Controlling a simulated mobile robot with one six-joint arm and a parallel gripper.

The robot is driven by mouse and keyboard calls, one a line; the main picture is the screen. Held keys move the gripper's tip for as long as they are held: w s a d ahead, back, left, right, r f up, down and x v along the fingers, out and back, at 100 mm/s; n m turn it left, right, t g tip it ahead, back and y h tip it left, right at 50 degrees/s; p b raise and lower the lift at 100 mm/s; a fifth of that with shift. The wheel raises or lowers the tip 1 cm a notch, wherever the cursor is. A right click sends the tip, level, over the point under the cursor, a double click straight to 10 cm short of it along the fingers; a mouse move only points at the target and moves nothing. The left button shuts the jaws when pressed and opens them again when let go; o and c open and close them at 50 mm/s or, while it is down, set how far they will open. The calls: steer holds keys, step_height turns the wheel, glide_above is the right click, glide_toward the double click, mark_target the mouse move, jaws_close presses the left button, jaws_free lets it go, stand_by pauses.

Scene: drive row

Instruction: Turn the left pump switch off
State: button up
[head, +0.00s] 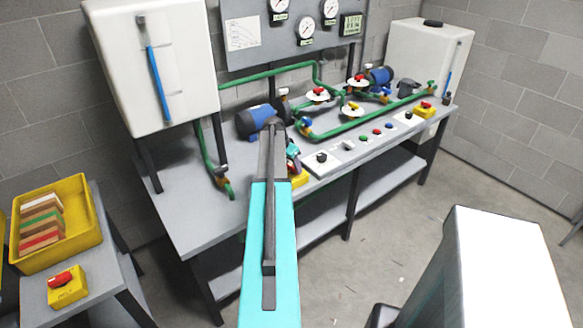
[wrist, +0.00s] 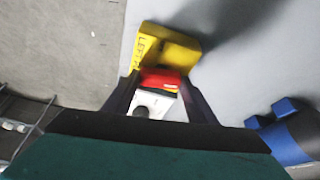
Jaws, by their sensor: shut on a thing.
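The left pump switch is a yellow box (wrist: 167,46) lettered "LEFT" with a red knob (wrist: 160,80). In the head view a yellow part of this switch (head: 300,179) shows at the front edge of the bench, mostly hidden behind my arm. My gripper (wrist: 159,86) is at the red knob, with one dark finger on each side of it, and is shut on it. The knob's exact angle is hard to tell because the fingers cover its sides. In the head view my gripper is largely hidden by my own arm.
The bench (head: 185,215) carries green pipes, a blue pump (head: 256,120) close behind my arm and a control strip (head: 345,152) to the right. Another yellow switch (head: 424,111) is at the far right. A side table holds a yellow tray (head: 82,236) and a loose switch (head: 67,290).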

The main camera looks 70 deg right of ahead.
steer(key=n, duration=0.1)
steer(key=n+t+b, duration=0.1)
steer(key=n, duration=0.1)
steer(key=shift+s+f+n+h+b, duration=0.1)
steer(key=shift+s+n+h+b, duration=0.1)
steer(key=shift+n+h+b, duration=0.1)
steer(key=n+t+b, duration=0.1)
steer(key=n+t, duration=0.1)
steer(key=n, duration=0.2)
steer(key=shift+s, duration=0.2)
steer(key=n+t+y+b, duration=0.1)
steer(key=n, duration=0.3)
steer(key=shift+d+b, duration=0.1)
steer(key=shift+b, duration=0.2)
steer(key=shift+s+d+n+t+y+b, duration=0.1)
steer(key=shift+n+t+y+b, duration=0.2)
steer(key=shift+n, duration=0.75)
steer(key=shift+s+n+t+y+b, duration=0.1)
steer(key=shift+n+t+y+b, duration=0.15)
steer(key=shift+n, duration=0.8)
steer(key=o, duration=1.1)
steer(key=shift+c, duration=0.2)
steer(key=shift+r+t, duration=0.25)
steer(key=b+v, duration=0.2)
steer(key=v, duration=1.1)
steer(key=shift+r, duration=0.25)
